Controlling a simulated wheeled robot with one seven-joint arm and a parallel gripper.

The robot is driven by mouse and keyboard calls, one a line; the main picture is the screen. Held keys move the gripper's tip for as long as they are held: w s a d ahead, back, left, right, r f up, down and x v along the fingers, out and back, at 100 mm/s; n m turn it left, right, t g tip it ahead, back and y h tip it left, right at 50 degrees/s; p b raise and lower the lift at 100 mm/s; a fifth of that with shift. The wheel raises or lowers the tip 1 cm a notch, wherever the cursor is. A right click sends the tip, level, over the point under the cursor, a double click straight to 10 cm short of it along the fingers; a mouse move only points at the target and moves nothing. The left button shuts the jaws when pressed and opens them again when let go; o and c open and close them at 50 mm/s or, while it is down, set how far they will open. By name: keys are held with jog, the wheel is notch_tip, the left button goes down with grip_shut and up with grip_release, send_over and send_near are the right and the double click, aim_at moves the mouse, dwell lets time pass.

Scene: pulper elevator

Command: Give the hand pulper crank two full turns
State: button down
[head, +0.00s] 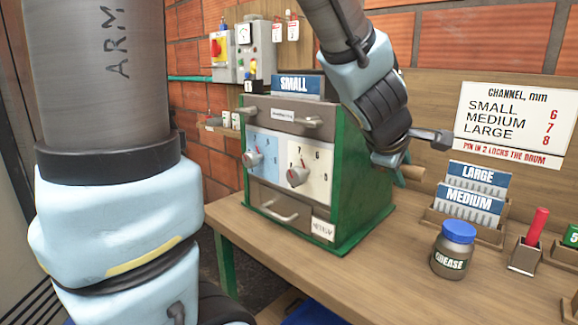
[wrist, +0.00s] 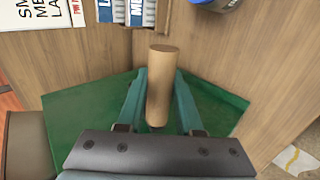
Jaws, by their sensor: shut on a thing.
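The hand pulper (head: 362,180) is a green-sided box on the wooden bench, with a blue SMALL plate (head: 290,84) on top and two knobs on its front. Its crank's wooden handle (wrist: 160,85) stands between the two fingers of my gripper (wrist: 159,100) in the wrist view. My gripper is shut on this handle, with the green body showing beneath. In the head view, my gripper (head: 390,160) is at the pulper's right side, and a bit of the wooden handle (head: 413,173) sticks out past it. The crank arm is hidden, so I cannot tell its angle.
On the bench to the right stand a rack with LARGE (head: 477,174) and MEDIUM (head: 469,201) plates, a grease jar (head: 452,252) and a red-handled tool (head: 536,226) in a holder. A channel sign (head: 512,122) hangs behind. The bench front is clear.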

notch_tip(320, 180, down, 4)
jog(key=b, duration=0.3)
jog(key=shift+s+r, duration=0.1)
jog(key=shift+r, duration=0.1)
jog(key=f+b, duration=0.2)
jog(key=w+f+b, duration=0.1)
jog(key=shift+d+f+b, duration=0.2)
jog(key=shift+d+b, duration=0.15)
dwell(0.3)
